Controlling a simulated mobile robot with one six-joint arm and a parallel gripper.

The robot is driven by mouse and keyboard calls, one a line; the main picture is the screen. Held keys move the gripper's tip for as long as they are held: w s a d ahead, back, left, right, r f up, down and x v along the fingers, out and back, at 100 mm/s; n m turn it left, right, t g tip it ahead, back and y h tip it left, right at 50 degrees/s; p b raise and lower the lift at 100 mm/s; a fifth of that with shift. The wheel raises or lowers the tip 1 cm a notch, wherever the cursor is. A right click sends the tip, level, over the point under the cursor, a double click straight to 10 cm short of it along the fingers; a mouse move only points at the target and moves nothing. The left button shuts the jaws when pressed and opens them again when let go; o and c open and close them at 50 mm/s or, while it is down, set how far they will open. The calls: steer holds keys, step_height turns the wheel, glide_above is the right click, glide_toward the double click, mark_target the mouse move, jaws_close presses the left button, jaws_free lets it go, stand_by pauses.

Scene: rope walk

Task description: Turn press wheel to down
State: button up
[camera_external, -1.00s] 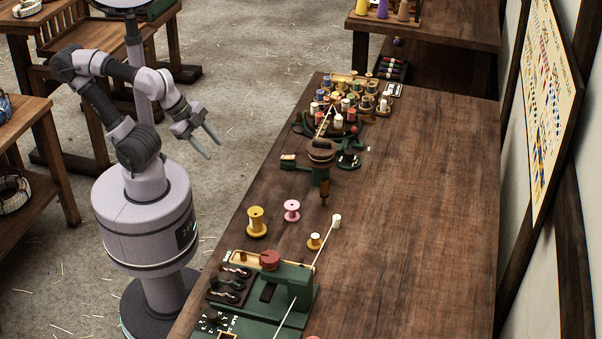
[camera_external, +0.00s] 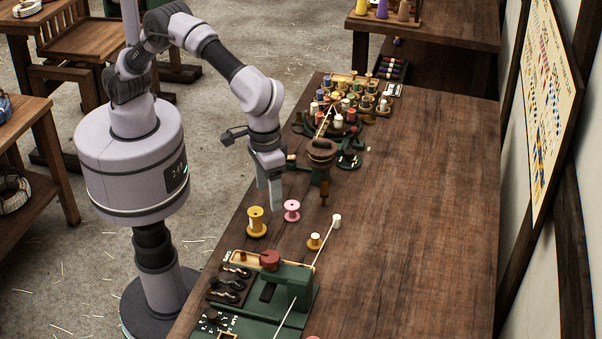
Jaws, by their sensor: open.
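My gripper (camera_external: 269,196) is open and empty, pointing down over the left edge of the bench, above and left of the pink spool. A green machine (camera_external: 292,277) at the front of the bench carries a round dark red knob (camera_external: 270,258) on top. Farther back stands a green device with a round brown wheel-like top (camera_external: 321,147) and a wooden handle hanging at its front. I cannot tell which of these is the press wheel. My gripper is apart from both, nearer to the brown-topped device, to its left.
A yellow spool (camera_external: 256,222) and a pink spool (camera_external: 292,210) stand close below my gripper. A rope (camera_external: 325,245) runs from a white-topped peg to the green machine. Many-coloured spools (camera_external: 345,100) crowd the far end. The bench's right side (camera_external: 420,220) is clear.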

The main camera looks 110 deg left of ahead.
mark_target(268, 261)
steer(key=shift+n, duration=0.4)
steer(key=f+b, duration=0.1)
steer(key=f, duration=0.5)
steer(key=d+f+b, duration=0.1)
steer(key=f+b, duration=0.1)
steer(key=f, duration=0.4)
steer(key=f+b, duration=0.1)
steer(key=f, duration=0.5)
steer(key=shift+w+d+f, duration=0.1)
steer(key=shift+d+f, duration=0.25)
steer(key=shift+f, duration=0.05)
steer(key=c, duration=1.4)
